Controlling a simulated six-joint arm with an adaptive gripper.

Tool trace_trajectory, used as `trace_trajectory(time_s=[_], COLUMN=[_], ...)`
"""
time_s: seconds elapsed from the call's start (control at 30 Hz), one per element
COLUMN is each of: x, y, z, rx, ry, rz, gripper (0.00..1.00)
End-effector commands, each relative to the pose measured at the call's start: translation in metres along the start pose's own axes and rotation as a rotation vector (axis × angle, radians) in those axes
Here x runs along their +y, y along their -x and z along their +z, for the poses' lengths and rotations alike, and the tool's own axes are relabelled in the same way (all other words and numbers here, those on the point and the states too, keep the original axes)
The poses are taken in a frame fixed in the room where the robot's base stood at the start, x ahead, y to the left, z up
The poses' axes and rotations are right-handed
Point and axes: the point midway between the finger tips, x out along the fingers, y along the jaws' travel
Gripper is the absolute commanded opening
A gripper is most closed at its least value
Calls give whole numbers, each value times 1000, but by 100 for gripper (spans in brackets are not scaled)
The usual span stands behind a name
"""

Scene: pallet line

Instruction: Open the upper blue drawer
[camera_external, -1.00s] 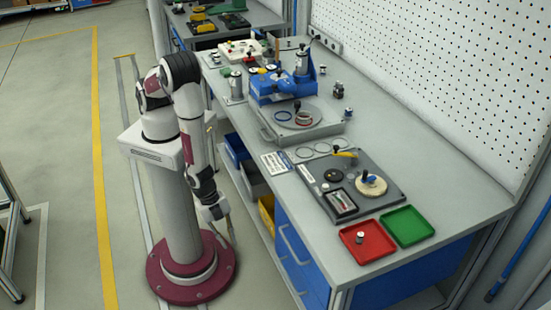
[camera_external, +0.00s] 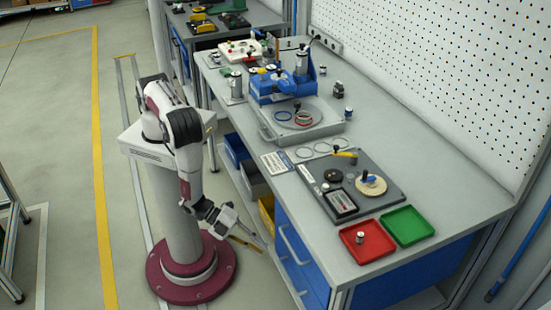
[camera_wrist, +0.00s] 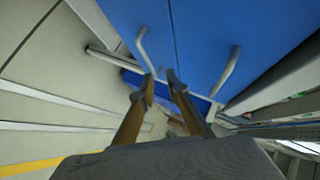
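The upper blue drawer (camera_external: 305,238) is at the top of the cabinet under the bench and looks shut; its grey bar handle (camera_external: 293,245) is on the front. The lower blue drawer (camera_external: 292,271) is below it. My gripper (camera_external: 262,246) is left of the drawer fronts, pointing toward them. In the wrist view, my gripper (camera_wrist: 160,85) has its two tan fingers apart with nothing between them. The upper handle (camera_wrist: 229,74) is right of the fingers, nearer the bench edge. The lower handle (camera_wrist: 146,50) is near the left fingertip; contact cannot be told.
The bench top (camera_external: 420,155) overhangs the drawers. On it are a red tray (camera_external: 367,252), a green tray (camera_external: 407,226) and a dark fixture board (camera_external: 395,195). Bins, including a yellow one (camera_external: 266,208), sit on the shelf beside the drawers. The floor left of my arm is clear.

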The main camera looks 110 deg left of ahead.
Motion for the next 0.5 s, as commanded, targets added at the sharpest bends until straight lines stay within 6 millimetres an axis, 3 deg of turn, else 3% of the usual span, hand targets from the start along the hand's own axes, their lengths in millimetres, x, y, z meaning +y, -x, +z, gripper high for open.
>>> trace_trajectory(time_s=[0.2,0.5], x=[-51,-85], y=[2,13], z=[-24,-41], rx=[69,110], ry=[-100,-217], rz=[-197,-341], gripper=[15,15])
